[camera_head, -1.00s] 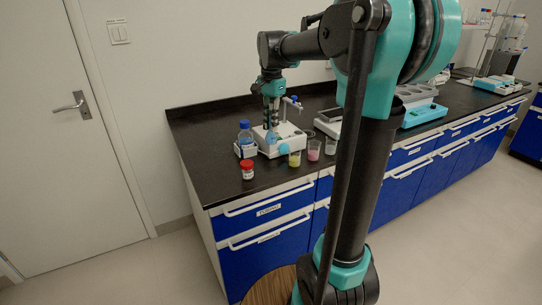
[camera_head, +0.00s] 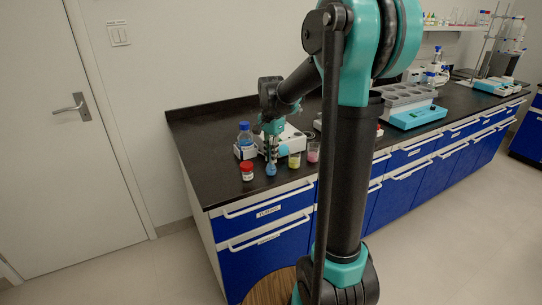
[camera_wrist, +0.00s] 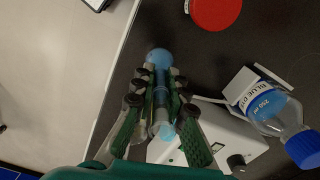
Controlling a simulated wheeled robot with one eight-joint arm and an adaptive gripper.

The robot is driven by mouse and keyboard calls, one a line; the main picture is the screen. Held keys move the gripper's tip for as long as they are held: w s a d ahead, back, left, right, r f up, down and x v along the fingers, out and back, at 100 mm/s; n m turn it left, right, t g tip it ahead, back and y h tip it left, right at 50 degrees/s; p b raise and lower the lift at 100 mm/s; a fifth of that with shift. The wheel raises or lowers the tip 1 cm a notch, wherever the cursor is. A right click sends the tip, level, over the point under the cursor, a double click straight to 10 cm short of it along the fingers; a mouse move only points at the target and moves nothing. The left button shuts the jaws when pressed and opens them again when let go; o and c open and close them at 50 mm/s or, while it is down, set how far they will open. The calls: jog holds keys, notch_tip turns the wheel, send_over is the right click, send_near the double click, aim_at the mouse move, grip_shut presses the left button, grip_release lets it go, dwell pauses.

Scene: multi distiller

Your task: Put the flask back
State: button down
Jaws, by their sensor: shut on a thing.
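The flask (camera_head: 271,170) is small and round with blue liquid in its bulb. My gripper (camera_head: 271,153) is shut on its neck and holds it in front of the white device (camera_head: 291,140), near the counter's front edge. In the wrist view the bulb of the flask (camera_wrist: 158,57) sticks out past the fingertips of my gripper (camera_wrist: 160,85). The white device (camera_wrist: 215,135) is behind the fingers there, partly hidden. I cannot tell whether the flask touches the counter.
A red-capped jar (camera_head: 247,172) stands just left of the flask, and a blue-capped bottle (camera_head: 244,138) in a white holder behind it. Beakers with yellow (camera_head: 294,160) and pink (camera_head: 313,153) contents stand to the right. The black counter (camera_head: 205,145) is clear at left.

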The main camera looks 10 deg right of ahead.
jog(key=c, duration=1.5)
grip_release()
notch_tip(320, 180, up, 12)
jog(key=shift+r, duration=0.1)
